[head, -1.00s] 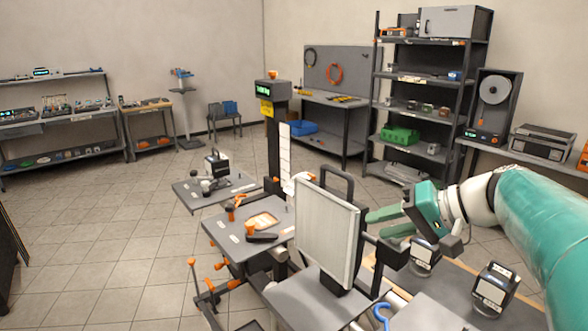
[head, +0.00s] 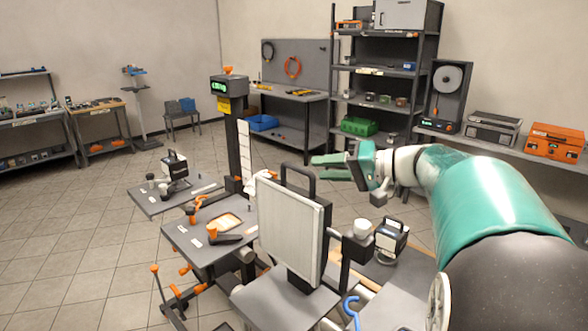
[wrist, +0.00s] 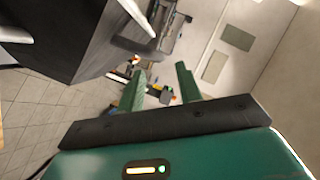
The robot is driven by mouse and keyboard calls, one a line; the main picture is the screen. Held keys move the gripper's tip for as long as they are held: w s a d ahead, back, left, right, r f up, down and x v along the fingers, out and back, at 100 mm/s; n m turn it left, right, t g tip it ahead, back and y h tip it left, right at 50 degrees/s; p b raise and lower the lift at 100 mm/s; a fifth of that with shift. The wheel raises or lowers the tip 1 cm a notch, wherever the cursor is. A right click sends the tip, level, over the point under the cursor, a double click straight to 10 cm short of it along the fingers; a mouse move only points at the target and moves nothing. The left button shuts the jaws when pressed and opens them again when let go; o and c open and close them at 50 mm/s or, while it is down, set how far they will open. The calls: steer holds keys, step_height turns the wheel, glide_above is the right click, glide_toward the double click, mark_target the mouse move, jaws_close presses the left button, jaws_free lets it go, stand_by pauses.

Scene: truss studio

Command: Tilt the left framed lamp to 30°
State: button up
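A framed panel lamp (head: 290,222) with a pale face and a dark handle on top stands upright on a grey plate in the head view. I cannot tell its exact angle. A dark bracket with a pale round knob (head: 362,227) is at its right side. My gripper (head: 318,163) is level with the handle, just to its right in the picture, and looks clear of the lamp. In the wrist view the two green fingers (wrist: 160,82) are spread with nothing between them. A large dark block (wrist: 70,35) fills that view's upper left; I cannot tell what it is.
A post with a green display (head: 219,88) stands behind the lamp. Grey plates with orange clamps (head: 205,232) lie to its left. A small black-and-white box (head: 391,237) and a blue hook (head: 351,310) are at its right. Open tiled floor lies at far left.

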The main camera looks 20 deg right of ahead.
mark_target(296, 166)
steer(key=x, duration=0.7)
steer(key=shift+w+a, duration=0.2)
jaws_close()
